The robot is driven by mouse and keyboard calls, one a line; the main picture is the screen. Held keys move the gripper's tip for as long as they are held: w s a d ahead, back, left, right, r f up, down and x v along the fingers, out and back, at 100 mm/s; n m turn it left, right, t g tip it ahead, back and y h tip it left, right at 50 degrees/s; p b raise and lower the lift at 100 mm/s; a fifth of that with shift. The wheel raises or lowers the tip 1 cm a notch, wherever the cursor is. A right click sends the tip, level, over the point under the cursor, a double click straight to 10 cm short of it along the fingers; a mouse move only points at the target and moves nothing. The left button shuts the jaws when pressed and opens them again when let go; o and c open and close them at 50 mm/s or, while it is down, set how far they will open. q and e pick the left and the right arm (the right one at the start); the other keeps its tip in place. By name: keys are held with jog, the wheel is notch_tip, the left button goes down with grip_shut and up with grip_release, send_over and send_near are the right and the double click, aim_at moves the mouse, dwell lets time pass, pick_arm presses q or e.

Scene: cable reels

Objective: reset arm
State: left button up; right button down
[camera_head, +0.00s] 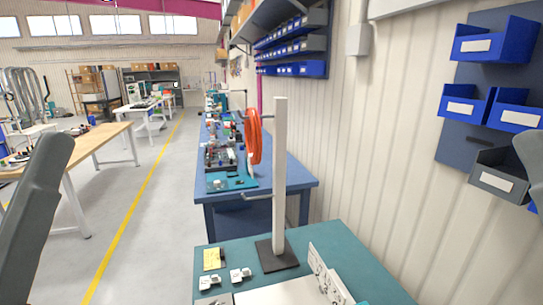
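A grey link of my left arm stands at the left edge, and a small part of my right arm shows at the right edge. Neither gripper is in view. A white upright post (279,180) stands on a dark square base (277,256) on the teal table (335,244). Two thin pegs stick out from the post to the left. An orange cable coil (253,137) shows just left of the post, at the height of the upper peg; it appears to hang there. The lower peg (258,197) looks empty.
A yellow piece (212,259) and two small white parts lie left of the post base. White panels (326,272) stand at the table's front. A blue bench (295,178) with parts lies behind. Blue bins (493,40) hang on the right wall.

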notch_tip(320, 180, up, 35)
jog(key=p, duration=3.2)
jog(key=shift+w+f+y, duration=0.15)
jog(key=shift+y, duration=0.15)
